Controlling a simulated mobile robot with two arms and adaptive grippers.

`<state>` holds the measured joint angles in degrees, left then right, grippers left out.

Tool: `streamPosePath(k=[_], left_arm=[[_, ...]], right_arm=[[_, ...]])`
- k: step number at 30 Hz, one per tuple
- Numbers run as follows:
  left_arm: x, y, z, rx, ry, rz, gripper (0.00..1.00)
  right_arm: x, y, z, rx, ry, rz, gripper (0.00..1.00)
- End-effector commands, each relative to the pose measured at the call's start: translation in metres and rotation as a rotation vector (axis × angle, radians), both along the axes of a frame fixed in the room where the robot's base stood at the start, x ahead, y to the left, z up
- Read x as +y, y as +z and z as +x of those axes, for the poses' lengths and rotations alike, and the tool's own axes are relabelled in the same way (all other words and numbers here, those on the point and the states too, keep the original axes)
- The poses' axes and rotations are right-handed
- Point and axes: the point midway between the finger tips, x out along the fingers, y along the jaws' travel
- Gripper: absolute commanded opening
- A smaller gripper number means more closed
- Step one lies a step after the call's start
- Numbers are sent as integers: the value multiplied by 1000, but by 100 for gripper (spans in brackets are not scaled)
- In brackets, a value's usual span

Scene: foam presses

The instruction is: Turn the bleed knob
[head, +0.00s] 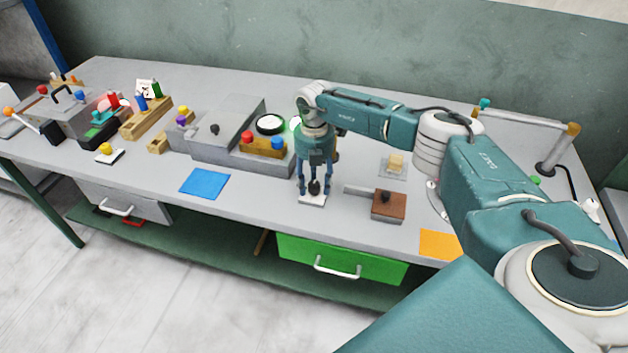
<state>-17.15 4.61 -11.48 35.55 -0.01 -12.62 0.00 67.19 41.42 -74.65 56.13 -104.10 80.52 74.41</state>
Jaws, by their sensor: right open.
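A small dark knob (314,187) stands on a white plate (313,201) near the front edge of the bench. My right gripper (314,190) points straight down over it with its fingers open, one on each side of the knob. I cannot tell whether the fingers touch it. No label shows which knob is the bleed knob. My left gripper is not in view.
A brown block (388,205) is to the right. A blue mat (205,184) and an orange mat (440,244) lie near the front edge.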

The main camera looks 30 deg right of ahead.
Motion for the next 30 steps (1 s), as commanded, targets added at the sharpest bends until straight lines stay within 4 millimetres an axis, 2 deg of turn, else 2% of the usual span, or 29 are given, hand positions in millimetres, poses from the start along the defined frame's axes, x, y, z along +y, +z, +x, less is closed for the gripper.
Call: streamPosePath(k=[8, 11, 15, 23, 30], left_arm=[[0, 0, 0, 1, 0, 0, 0], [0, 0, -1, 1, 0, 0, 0], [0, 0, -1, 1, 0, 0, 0], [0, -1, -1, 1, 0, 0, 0], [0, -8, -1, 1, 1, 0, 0]], right_arm=[[0, -2, 0, 0, 1, 0, 46], [0, -2, 0, 0, 1, 0, 30], [0, -2, 0, -1, 1, 0, 3], [0, -2, 0, -1, 16, 0, 1], [0, -3, 1, -2, 112, 0, 1]])
